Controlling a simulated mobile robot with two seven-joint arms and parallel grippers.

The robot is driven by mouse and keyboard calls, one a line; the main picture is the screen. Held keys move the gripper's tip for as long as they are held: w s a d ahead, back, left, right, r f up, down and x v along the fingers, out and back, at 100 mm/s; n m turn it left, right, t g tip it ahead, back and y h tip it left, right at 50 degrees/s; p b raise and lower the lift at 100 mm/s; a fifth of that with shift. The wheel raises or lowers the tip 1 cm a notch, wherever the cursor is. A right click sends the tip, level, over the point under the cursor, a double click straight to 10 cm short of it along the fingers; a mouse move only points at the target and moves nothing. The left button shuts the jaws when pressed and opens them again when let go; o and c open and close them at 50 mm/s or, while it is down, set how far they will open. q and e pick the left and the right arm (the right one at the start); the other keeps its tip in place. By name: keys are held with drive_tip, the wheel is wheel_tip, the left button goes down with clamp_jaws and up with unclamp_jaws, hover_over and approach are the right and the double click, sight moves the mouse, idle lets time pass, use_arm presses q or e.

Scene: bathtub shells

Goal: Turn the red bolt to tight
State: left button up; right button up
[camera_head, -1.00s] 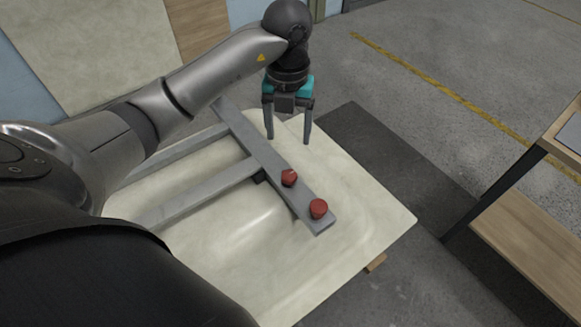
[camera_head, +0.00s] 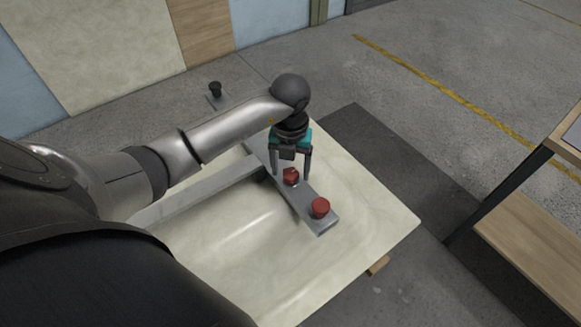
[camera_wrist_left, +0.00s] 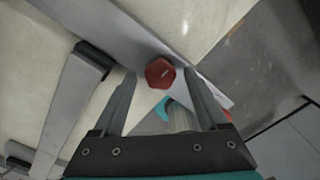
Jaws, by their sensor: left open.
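Two red bolts stand on a grey metal bar over the pale bathtub shell. The first red bolt (camera_head: 291,176), nearer the bar's middle, has a hexagonal head and also shows in the left wrist view (camera_wrist_left: 160,73). The second red bolt (camera_head: 320,208) is near the bar's end; a sliver of red shows beside the right finger in the wrist view. My left gripper (camera_head: 291,168) points down, open, with its fingertips to either side of the first bolt. I cannot tell whether they touch it. My right gripper is not in view.
The bar (camera_head: 323,226) joins a long grey rail (camera_head: 205,190) across the pale shell (camera_head: 370,230). A table with a wooden shelf (camera_head: 530,235) stands at the right. A small black-knobbed item (camera_head: 215,90) is on the floor behind. The shell's right side is clear.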

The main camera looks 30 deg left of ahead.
use_arm(q)
drive_tip(key=shift+c, duration=0.3)
clamp_jaws()
drive_tip(key=shift+m, duration=0.3)
drive_tip(key=m, duration=0.3)
drive_tip(key=shift+m+b, duration=0.3)
drive_tip(key=shift+b, duration=0.1)
drive_tip(key=m+b, duration=0.1)
drive_tip(key=m, duration=0.3)
drive_tip(key=shift+m, duration=0.3)
drive_tip(key=m+b, duration=0.2)
drive_tip(key=m, duration=0.3)
drive_tip(key=shift+b, duration=0.35)
drive_tip(key=shift+m+b, duration=0.65)
drive_tip(key=shift+m, duration=1.45)
